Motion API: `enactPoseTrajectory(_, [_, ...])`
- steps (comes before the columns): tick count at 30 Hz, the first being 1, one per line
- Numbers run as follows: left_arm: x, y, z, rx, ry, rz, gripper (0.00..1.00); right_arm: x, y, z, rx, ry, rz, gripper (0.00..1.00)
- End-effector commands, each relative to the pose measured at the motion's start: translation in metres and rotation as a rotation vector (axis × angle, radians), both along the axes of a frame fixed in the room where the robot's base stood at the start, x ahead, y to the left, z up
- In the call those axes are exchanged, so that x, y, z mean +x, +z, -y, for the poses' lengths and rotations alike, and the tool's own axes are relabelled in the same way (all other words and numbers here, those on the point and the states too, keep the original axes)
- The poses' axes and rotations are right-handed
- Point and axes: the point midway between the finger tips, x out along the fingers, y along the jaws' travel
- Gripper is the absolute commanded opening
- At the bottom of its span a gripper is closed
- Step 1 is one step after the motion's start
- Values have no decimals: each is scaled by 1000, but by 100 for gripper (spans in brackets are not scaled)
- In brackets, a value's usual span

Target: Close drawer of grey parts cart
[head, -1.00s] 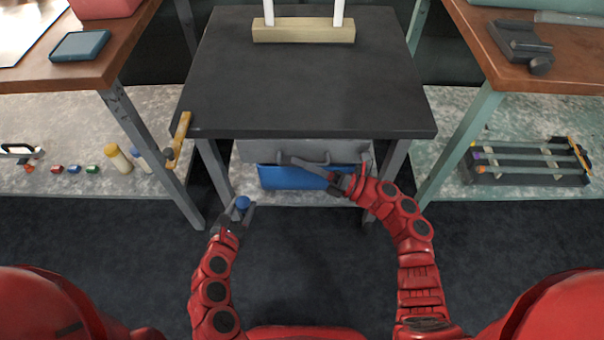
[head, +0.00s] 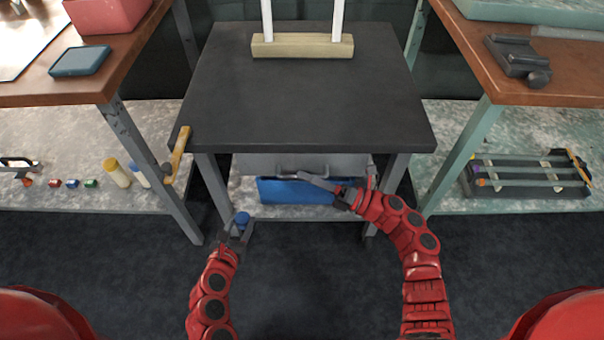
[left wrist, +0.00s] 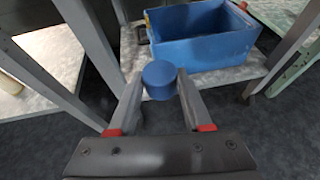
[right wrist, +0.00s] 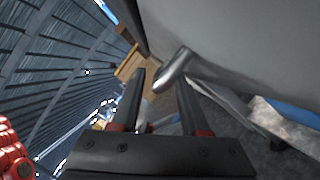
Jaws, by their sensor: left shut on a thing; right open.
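The grey parts cart (head: 310,95) has a dark top and grey legs. Its grey drawer front (head: 345,163) with a bar handle (head: 302,173) shows under the top. How far the drawer stands out is hard to tell. My right gripper (head: 312,180) is open at the drawer handle. In the right wrist view the handle's rounded end (right wrist: 172,72) lies between or just beyond the fingers (right wrist: 160,95). My left gripper (head: 240,228) is shut on a blue cylindrical thing (left wrist: 159,79), held in front of the cart's left leg; it also shows in the head view (head: 242,218).
A blue bin (head: 285,191) stands on the lower shelf below the drawer. Side tables with wooden tops (head: 75,90) flank the cart. A yellow handle (head: 178,150) hangs at the cart's left edge. A wooden block with white tubes (head: 302,47) stands on the cart top.

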Motion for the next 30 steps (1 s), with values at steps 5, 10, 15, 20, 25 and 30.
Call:
enactPoseTrajectory(5, [0,2,0,0,0,0,0,-13,-9,39,-3,-6,-5,45])
enactPoseTrajectory(10, [0,3,0,0,0,0,0,-24,-16,72,-2,-7,-2,45])
enactPoseTrajectory(15, [0,3,0,0,0,0,0,-31,-20,90,0,-3,-1,45])
enactPoseTrajectory(20, [0,3,0,0,0,0,0,-33,-21,95,0,-4,0,45])
enactPoseTrajectory(25, [0,3,0,0,0,0,0,-33,-21,95,0,-2,1,45])
enactPoseTrajectory(30, [0,3,0,0,0,0,0,-34,-21,94,0,-2,1,45])
